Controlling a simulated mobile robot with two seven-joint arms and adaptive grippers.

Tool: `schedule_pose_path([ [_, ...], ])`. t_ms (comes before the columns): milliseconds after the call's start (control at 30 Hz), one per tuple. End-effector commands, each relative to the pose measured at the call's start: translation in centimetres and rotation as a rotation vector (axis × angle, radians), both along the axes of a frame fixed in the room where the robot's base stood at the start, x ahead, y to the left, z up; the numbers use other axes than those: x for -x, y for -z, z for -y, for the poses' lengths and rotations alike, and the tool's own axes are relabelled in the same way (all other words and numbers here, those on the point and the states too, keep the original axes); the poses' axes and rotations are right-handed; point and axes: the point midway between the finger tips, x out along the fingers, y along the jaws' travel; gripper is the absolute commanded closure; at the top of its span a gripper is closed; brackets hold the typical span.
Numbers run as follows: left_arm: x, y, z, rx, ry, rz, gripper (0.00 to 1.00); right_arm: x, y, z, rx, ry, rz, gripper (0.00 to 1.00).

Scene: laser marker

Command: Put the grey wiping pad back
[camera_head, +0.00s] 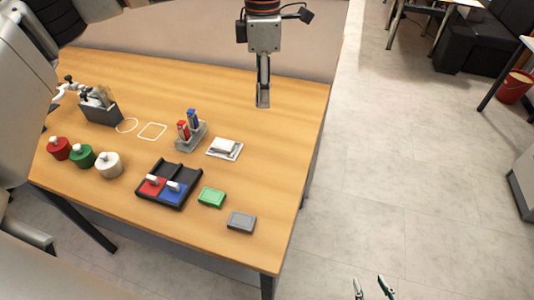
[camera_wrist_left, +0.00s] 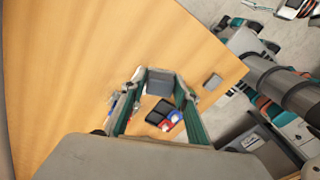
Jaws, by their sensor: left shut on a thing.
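My left gripper (camera_head: 263,96) hangs in the air in the upper middle of the head view, pointing down, apart from the things on the table. It is shut on a grey block, seen almost edge-on there. In the left wrist view this block, taken as the grey wiping pad (camera_wrist_left: 160,82), sits between the tips of the teal fingers. A flat grey rectangle (camera_head: 241,222) with a lighter inner face lies near the table's front right corner; I cannot tell whether it is empty. It also shows in the left wrist view (camera_wrist_left: 212,81). My right gripper (camera_head: 372,288) is open and empty, off the table.
A green rectangle (camera_head: 211,197) lies left of the grey one. Further left is a black tray (camera_head: 181,171) with red and blue pieces. The far right tabletop is bare.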

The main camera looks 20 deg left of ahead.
Motion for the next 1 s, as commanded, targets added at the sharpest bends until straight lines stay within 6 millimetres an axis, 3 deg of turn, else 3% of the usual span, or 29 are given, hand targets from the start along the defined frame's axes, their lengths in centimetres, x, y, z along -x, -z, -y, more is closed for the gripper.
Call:
schedule_pose_path([
  [500,0.1,12.2,0.0,0.000,0.001,-0.004,0.90,0.2,0.3,0.0,0.001,0.000,-0.009,0.60],
  [867,0.1,15.3,0.0,0.000,0.001,-0.002,0.90,0.2,0.2,0.0,0.001,0.001,-0.009,0.60],
  [1000,0.1,17.3,0.0,-0.001,0.002,-0.004,0.90,0.1,0.1,0.0,0.001,0.001,-0.007,0.60],
])
